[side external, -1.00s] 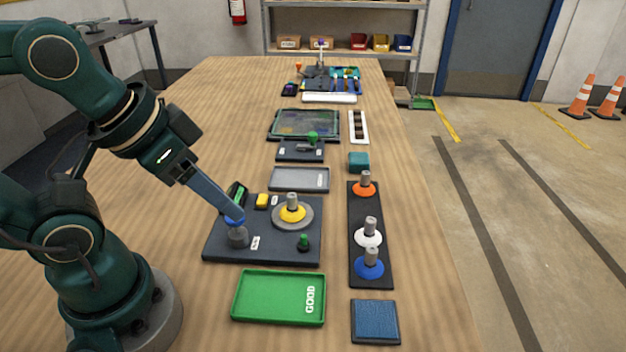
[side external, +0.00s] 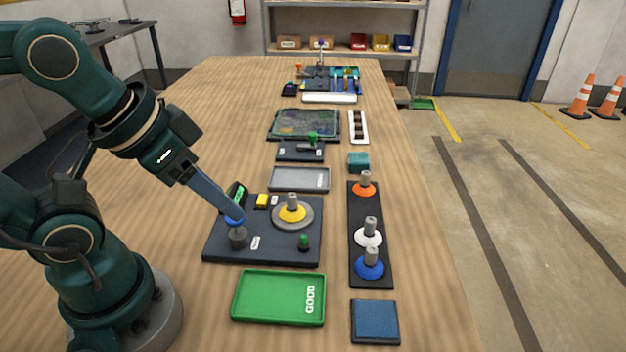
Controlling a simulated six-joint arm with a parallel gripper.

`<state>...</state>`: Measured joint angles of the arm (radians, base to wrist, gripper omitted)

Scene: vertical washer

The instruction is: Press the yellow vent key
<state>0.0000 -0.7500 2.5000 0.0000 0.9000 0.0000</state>
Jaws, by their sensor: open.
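The yellow vent key (side external: 262,200) is a small yellow block near the back of the dark panel (side external: 280,252), left of a grey disc with a yellow ring and a grey post (side external: 292,209). My gripper (side external: 237,217) reaches down over the panel's left part, to the left of and nearer than the yellow key, apart from it. Its fingers overlap in this view. A blue ring and a grey cylinder (side external: 238,238) are just under the fingertips; I cannot tell whether they touch. The yellow key is in full view.
A small display with green (side external: 236,193) stands behind my fingers. A green knob (side external: 304,242) is at the panel's front right. The green GOOD tray (side external: 245,297) lies in front, and a black rack (side external: 358,205) with orange, white and blue pieces stands right. The table's left side is clear.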

